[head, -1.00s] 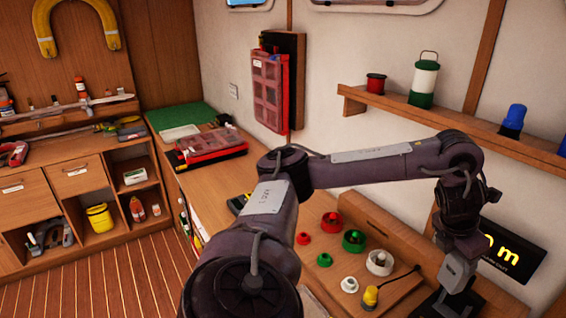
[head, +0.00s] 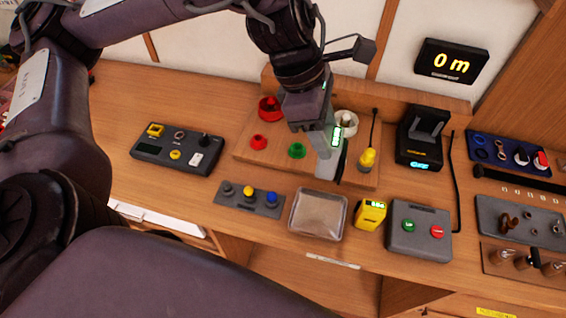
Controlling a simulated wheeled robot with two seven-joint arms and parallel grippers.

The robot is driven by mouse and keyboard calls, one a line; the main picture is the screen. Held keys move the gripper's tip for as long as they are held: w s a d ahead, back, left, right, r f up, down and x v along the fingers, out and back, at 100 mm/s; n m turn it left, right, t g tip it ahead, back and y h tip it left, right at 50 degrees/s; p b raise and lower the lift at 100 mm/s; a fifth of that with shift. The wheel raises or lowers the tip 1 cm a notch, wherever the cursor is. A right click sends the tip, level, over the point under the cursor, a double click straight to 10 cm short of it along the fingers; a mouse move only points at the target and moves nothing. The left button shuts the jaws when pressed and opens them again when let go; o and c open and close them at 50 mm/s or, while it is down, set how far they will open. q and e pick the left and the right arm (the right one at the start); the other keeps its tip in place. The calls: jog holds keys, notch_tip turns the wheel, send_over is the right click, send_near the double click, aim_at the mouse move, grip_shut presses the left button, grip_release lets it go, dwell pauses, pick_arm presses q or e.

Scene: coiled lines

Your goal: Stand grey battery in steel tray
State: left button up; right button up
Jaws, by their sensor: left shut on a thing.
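My left gripper (head: 331,160) points down in the middle of the view, shut on the grey battery (head: 337,138), which shows a green lit strip. The fingers hide much of the battery, and its lower end is hard to tell from them. The steel tray (head: 317,236) is a shallow, square, open tray at the front of the bench. Its floor looks bare. The gripper and battery are above and behind it, apart from it. My right gripper is not in view.
A black charger (head: 418,150) with a blue display stands right of the gripper. A yellow meter (head: 370,214) and a grey two-button box (head: 419,231) are right of the tray. A three-knob strip (head: 249,198) is left of it. A wooden board (head: 250,159) with coloured rings lies behind.

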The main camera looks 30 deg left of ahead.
pick_arm(q)
jog(key=shift+s+f, duration=0.25)
jog(key=f, duration=0.2)
jog(key=f+b, duration=0.1)
jog(key=f, duration=0.3)
jog(key=shift+w+d+f, duration=0.1)
jog(key=shift+d+f, duration=0.1)
jog(key=shift+d, duration=0.2)
notch_tip(320, 180, down, 13)
jog(key=b, duration=0.2)
jog(key=shift+a+b, duration=0.2)
jog(key=shift+b, duration=0.15)
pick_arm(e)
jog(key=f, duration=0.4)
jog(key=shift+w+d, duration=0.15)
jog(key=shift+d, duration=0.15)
pick_arm(q)
jog(key=shift+f, duration=0.1)
jog(key=shift+f, duration=0.15)
jog(key=o, duration=1.5)
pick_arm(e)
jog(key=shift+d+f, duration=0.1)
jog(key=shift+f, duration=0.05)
